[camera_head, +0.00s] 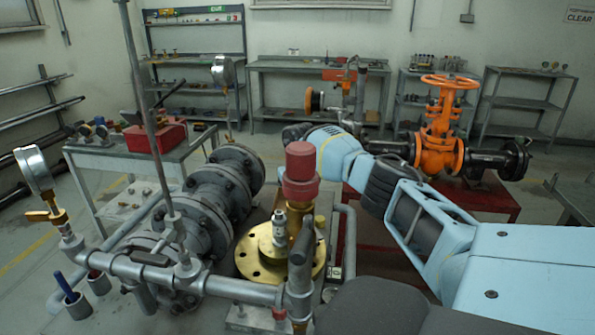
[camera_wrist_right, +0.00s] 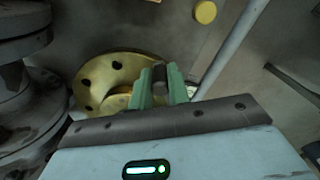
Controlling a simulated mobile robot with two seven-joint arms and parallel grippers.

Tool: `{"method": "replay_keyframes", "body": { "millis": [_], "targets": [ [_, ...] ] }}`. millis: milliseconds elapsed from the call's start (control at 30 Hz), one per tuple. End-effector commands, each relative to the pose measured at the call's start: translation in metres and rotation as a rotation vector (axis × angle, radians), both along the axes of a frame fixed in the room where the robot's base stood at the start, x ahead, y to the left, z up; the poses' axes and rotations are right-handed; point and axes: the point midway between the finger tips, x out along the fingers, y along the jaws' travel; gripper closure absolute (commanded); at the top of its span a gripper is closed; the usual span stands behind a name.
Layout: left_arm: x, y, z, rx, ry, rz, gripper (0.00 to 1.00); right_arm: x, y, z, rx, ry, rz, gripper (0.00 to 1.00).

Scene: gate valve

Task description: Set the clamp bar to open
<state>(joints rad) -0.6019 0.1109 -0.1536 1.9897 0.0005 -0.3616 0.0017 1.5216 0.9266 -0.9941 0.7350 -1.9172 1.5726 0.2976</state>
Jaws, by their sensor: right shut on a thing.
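My right arm (camera_head: 400,205) comes in from the right in the head view and bends behind the red-capped brass fitting (camera_head: 300,180); its fingertips are hidden there. In the right wrist view, the green fingers of my right gripper (camera_wrist_right: 160,85) are shut on the end of a short dark bar (camera_wrist_right: 159,74), apparently the clamp bar. The bar's far end and how it is set are hidden. The round brass flange (camera_wrist_right: 90,85) lies just beyond and left of the fingers; in the head view it surrounds the fitting's base. My left gripper is not in view.
Grey flanged pipework (camera_head: 215,195) stands left of the brass fitting, with a gauge (camera_head: 34,168) at far left. A grey pipe (camera_wrist_right: 232,45) slants past the fingers on the right. An orange valve (camera_head: 440,130) stands behind my right arm. Benches and shelves line the back wall.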

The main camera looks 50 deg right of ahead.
Motion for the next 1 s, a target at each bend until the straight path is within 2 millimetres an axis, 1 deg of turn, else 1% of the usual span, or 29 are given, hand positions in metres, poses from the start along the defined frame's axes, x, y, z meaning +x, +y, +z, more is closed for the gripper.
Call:
{"method": "replay_keyframes", "body": {
  "millis": [167,200,367,633,733,867,1000],
  "targets": [
    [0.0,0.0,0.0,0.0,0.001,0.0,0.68,-0.001,0.0,0.0,0.0,0.001,0.001,1.0],
    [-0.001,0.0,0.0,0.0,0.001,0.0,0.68,-0.001,0.0,0.0,0.0,0.002,0.001,0.81],
    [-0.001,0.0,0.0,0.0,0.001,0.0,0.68,0.0,0.0,0.0,0.0,0.002,0.0,0.6],
    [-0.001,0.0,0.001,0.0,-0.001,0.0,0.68,0.0,0.0,0.0,0.001,0.001,0.0,0.6],
    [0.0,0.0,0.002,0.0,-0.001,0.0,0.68,0.0,0.0,0.006,0.0,0.0,0.001,0.6],
    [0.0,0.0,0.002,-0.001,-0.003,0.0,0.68,0.0,-0.001,0.024,0.0,-0.002,0.0,0.6],
    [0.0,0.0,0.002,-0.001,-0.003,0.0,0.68,0.0,0.0,0.047,0.0,-0.002,0.0,0.6]
  ]
}}
